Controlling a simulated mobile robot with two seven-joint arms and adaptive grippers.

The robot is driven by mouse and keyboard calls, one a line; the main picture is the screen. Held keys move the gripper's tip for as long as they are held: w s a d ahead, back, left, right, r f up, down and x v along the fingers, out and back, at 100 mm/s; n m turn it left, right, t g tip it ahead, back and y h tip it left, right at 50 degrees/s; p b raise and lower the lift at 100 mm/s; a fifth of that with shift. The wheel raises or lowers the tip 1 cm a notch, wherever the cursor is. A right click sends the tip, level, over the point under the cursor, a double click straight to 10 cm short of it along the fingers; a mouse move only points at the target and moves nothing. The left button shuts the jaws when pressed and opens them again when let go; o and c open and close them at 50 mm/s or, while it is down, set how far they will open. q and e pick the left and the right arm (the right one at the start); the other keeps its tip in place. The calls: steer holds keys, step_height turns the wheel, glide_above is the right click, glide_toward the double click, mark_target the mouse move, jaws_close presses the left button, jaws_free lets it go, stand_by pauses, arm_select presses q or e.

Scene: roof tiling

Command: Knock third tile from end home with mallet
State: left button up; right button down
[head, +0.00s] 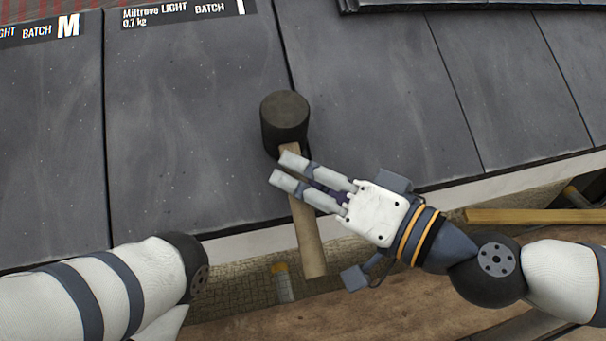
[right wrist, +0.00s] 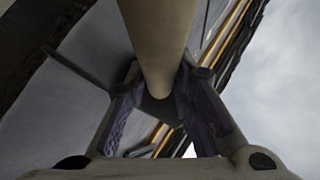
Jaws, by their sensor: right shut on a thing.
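The mallet has a dark head (head: 285,120) and a pale wooden handle (head: 306,235). My right gripper (head: 287,170) is shut on the handle just below the head. The handle also shows between the purple-padded fingers in the right wrist view (right wrist: 158,50). The mallet head is over the dark grey tiles (head: 190,130), near the seam between two of them. I cannot tell whether it touches a tile. My left arm comes in at the lower left, and its gripper is out of view. The end of the row is not clear, so I cannot tell which tile is third.
Labels (head: 185,12) mark the tiles at the upper left. Another tile (head: 440,5) overlaps at the top. Below the tiles' lower edge run a pale strip (head: 245,243), wooden boards (head: 250,325) and a yellowish bar (head: 530,216).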

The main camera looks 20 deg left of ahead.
steer(key=s+r+p, duration=0.1)
steer(key=r+p, duration=0.1)
steer(key=s+d+r+p, duration=0.1)
steer(key=r+p, duration=0.1)
steer(key=r, duration=0.1)
steer(key=s+d+r+p, duration=0.1)
steer(key=s+r, duration=0.1)
steer(key=r, duration=0.1)
steer(key=shift+d+p, duration=0.15)
steer(key=shift+p, duration=0.25)
arm_select(q)
steer(key=shift+t, duration=0.7)
steer(key=v, duration=0.4)
steer(key=shift+s+r, duration=0.1)
steer(key=shift+r, duration=0.55)
arm_select(e)
steer(key=shift+f, duration=0.1)
